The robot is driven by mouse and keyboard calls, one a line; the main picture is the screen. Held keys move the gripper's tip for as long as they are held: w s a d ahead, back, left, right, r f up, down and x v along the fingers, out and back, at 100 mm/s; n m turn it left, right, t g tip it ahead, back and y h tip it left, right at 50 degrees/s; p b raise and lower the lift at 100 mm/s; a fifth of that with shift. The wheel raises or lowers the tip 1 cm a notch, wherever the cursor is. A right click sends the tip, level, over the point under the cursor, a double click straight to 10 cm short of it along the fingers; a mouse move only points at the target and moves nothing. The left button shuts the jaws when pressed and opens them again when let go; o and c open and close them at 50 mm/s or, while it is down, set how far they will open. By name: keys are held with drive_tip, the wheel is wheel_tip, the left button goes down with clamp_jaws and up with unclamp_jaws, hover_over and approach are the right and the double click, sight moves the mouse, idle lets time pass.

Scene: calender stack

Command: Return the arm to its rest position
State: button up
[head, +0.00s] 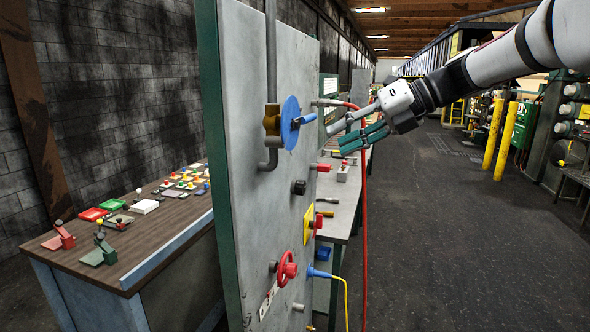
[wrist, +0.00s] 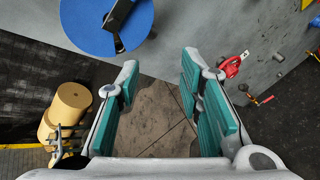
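My gripper (head: 350,138) is at the upper middle of the head view, held up in the air to the right of the grey panel (head: 245,180). Its fingers point left toward the blue disc (head: 291,122) with a blue handle on the panel, with a visible gap between them. The blue disc (wrist: 85,28) with a dark handle is at the upper left there, beyond the fingertips. Nothing is held.
A red hose (head: 364,220) hangs close to my gripper. A red handwheel (head: 287,270) juts from the panel. A bench (head: 340,190) stands behind it, and a table (head: 150,240) with small parts is at left. Yellow posts (head: 499,135) stand at right; the floor (head: 440,250) is clear.

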drive_tip(key=s+d+f+n+h+b, duration=0.1)
drive_tip(key=s+d+f+n+h, duration=0.1)
drive_tip(key=s+f+n, duration=0.4)
drive_tip(key=s+d+f+n+t+h+b, duration=0.1)
drive_tip(key=s+f+n+h, duration=0.4)
drive_tip(key=s+n, duration=0.7)
drive_tip(key=s+d+f+n+h+b, duration=0.1)
drive_tip(key=s+d+f+n+h, duration=0.3)
drive_tip(key=n, duration=1)
drive_tip(key=s+f, duration=0.3)
drive_tip(key=s, duration=0.2)
drive_tip(key=shift+f+b, duration=0.25)
drive_tip(key=shift+b, duration=0.15)
